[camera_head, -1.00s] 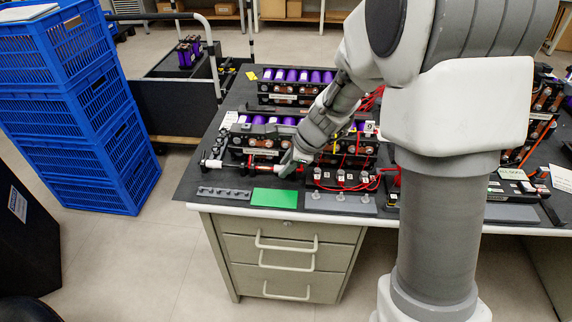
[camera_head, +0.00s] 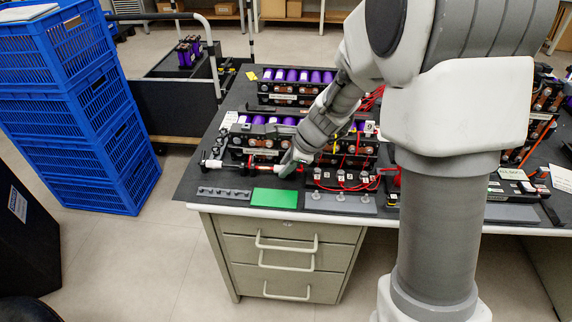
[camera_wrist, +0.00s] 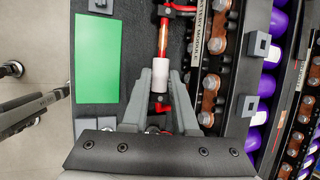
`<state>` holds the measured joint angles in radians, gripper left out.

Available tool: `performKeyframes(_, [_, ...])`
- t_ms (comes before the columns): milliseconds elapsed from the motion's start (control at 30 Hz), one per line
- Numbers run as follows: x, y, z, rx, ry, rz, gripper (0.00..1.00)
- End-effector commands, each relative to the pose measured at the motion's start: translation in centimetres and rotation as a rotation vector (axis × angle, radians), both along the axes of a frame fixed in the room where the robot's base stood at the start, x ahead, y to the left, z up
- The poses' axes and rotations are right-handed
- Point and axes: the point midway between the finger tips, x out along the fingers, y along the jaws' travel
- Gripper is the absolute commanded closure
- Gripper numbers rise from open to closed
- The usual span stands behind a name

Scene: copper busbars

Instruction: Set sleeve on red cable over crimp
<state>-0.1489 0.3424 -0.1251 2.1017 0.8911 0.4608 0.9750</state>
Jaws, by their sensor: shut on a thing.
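The red cable (camera_wrist: 164,22) runs along a holder. In the wrist view it passes between my fingers, with a copper-coloured crimp (camera_wrist: 163,42) bare beyond the fingertips. My gripper (camera_wrist: 161,78) is shut around a pale sleeve (camera_wrist: 160,67) on the cable line, just short of the crimp.
A green mat (camera_wrist: 97,57) lies beside the cable. Battery modules with copper busbars (camera_wrist: 213,85) and purple cells stand close behind, near my fingers. A grey block with pegs (camera_head: 223,193) is at the front left. Blue crates (camera_head: 75,110) stand left of the bench.

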Motion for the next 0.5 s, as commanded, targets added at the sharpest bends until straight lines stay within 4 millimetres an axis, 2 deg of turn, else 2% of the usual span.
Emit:
performKeyframes(300, [0.0,0.3,0.1,0.0,0.001,0.001,1.0])
performKeyframes(367, [0.2,0.9,0.2,0.0,0.001,0.003,1.0])
performKeyframes(500, [0.6,3.2,0.4,-0.001,0.002,0.006,1.0])
